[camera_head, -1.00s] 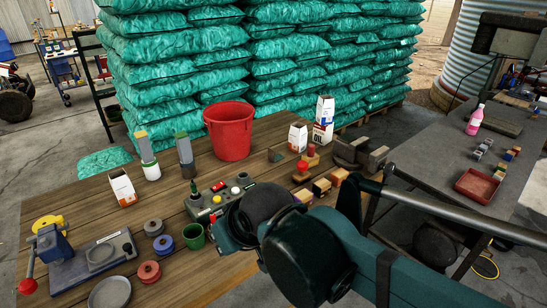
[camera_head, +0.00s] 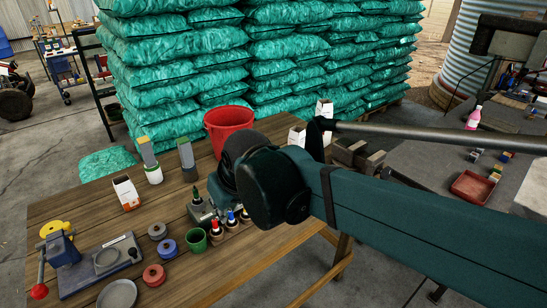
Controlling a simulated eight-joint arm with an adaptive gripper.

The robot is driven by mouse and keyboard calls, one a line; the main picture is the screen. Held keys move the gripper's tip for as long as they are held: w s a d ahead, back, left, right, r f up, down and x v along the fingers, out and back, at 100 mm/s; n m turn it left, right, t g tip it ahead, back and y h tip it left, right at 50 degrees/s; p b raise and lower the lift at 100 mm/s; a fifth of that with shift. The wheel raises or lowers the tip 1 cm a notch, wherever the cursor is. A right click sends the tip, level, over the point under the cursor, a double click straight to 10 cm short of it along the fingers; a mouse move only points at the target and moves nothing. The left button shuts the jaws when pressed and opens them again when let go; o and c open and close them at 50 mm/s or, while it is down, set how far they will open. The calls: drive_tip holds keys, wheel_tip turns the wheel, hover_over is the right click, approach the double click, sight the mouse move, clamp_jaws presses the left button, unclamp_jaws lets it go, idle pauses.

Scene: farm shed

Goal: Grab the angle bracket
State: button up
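I cannot make out an angle bracket for certain in the head view. My dark green arm and its black joint cover the right middle of the wooden table (camera_head: 75,205), and whatever lies behind them is hidden. My gripper does not show; only arm links are visible.
A red bucket (camera_head: 228,121) stands at the table's back. A white carton (camera_head: 126,192), a green cup (camera_head: 195,240), tape-like rolls (camera_head: 168,247) and a blue device (camera_head: 66,251) stand left of my arm. Small bottles (camera_head: 231,219) stand close below it. The table's front-left is partly clear.

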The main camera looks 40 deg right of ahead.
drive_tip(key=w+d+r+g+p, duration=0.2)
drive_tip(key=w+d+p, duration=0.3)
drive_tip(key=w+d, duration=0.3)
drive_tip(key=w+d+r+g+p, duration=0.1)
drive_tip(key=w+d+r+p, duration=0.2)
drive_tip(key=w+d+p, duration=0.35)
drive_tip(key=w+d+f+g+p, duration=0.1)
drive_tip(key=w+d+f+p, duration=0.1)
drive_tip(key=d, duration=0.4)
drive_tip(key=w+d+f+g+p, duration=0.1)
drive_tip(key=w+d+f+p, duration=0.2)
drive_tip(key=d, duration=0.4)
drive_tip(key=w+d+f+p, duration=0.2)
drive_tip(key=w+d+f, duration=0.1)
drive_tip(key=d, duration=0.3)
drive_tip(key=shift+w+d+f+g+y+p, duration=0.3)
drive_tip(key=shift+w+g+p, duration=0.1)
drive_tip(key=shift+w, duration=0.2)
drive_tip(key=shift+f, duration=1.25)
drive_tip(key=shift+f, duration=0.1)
